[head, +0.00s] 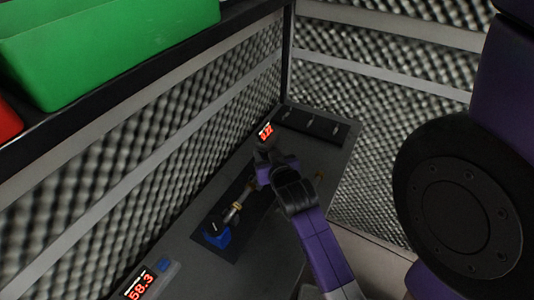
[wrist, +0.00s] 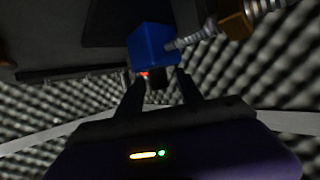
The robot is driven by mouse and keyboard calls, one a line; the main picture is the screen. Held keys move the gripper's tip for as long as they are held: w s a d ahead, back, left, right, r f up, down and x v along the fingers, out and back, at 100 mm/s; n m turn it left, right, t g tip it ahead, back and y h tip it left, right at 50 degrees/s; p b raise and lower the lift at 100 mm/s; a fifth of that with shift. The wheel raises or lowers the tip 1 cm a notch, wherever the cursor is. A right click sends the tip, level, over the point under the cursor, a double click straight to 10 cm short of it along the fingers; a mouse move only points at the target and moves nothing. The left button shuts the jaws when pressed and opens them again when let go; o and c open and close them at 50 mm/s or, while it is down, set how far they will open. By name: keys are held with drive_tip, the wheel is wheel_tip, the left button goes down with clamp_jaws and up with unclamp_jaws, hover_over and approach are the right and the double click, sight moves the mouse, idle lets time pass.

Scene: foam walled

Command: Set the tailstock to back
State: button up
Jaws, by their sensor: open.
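A blue block (head: 217,236), which looks like the tailstock, sits on a dark base plate on the bench, with a dark part on top. A metal rod points from it towards a brass-coloured piece (head: 238,206). In the wrist view the blue block (wrist: 153,44) is just beyond my gripper (wrist: 160,84), and the brass-brown piece (wrist: 236,20) is at the upper right. My gripper is open, its two dark fingers spread on either side of a small dark part below the block. I cannot tell whether they touch it. My arm hides part of the bench in the head view.
A red-digit display reading 58.3 (head: 141,287) is at the front left of the bench, and another display (head: 265,131) is farther back. A dark panel with several small levers (head: 311,122) is at the back. Foam walls (head: 385,85) close in the bench. A green bin (head: 110,45) stands upper left.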

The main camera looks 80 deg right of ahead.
clamp_jaws()
idle(1.4)
